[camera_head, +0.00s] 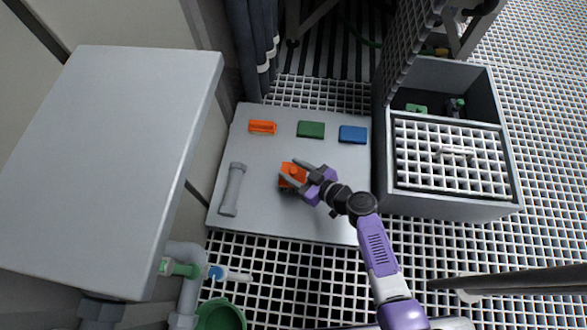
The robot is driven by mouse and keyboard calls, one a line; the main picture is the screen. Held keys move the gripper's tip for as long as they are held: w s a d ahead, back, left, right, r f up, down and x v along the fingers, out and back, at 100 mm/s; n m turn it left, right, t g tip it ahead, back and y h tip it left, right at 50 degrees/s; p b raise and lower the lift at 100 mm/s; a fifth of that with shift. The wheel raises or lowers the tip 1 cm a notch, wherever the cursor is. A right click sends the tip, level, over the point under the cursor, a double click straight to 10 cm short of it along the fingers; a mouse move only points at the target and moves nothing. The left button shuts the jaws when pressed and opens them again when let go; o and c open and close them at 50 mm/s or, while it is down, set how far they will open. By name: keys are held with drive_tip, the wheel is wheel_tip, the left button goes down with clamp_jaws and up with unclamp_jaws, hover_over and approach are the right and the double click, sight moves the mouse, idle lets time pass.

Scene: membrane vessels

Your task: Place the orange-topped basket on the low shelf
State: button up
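An orange-topped piece (291,171), which looks like the orange-topped basket, sits near the middle of a flat grey panel (262,205). A small orange knob shows on its top. My gripper (290,170) reaches in from the right, its two dark fingers apart, one on each side of the knob. No contact with the knob can be seen. The fingers and purple gripper body hide part of the piece, and its lower part is hard to see. Which surface is the low shelf is not clear; the grey panel is a low flat surface.
On the panel lie an orange block (262,127), a green block (311,130), a blue block (353,134) and a grey bar (232,189). A walled grey bin (451,210) with a white grid lid (425,165) stands right. A big grey box (110,150) stands left, pipes below it.

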drive_tip(key=shift+r, duration=0.1)
drive_tip(key=shift+s+d+r, duration=0.15)
drive_tip(key=shift+d+r, duration=0.05)
drive_tip(key=p+v, duration=0.4)
drive_tip(key=v, duration=0.7)
drive_tip(key=shift+s+d, duration=0.15)
drive_tip(key=s+d+r+m+h, duration=0.1)
drive_tip(key=s+d+m+h, duration=0.25)
drive_tip(key=s, duration=0.55)
drive_tip(key=s+d+m+h, duration=0.2)
drive_tip(key=s+d+h, duration=0.15)
drive_tip(key=s, duration=0.55)
drive_tip(key=s+d+r+m+t+h, duration=0.1)
drive_tip(key=s+r, duration=0.1)
drive_tip(key=r, duration=0.7)
drive_tip(key=s+d+r+m+t, duration=0.1)
drive_tip(key=s+r+t, duration=0.1)
drive_tip(key=r, duration=0.7)
drive_tip(key=s+r+m+t+h, duration=0.1)
drive_tip(key=s+r, duration=0.3)
drive_tip(key=r, duration=0.6)
drive_tip(key=shift+s+d+t+h, duration=0.2)
drive_tip(key=shift+d+t+h, duration=0.15)
drive_tip(key=shift+t, duration=0.35)
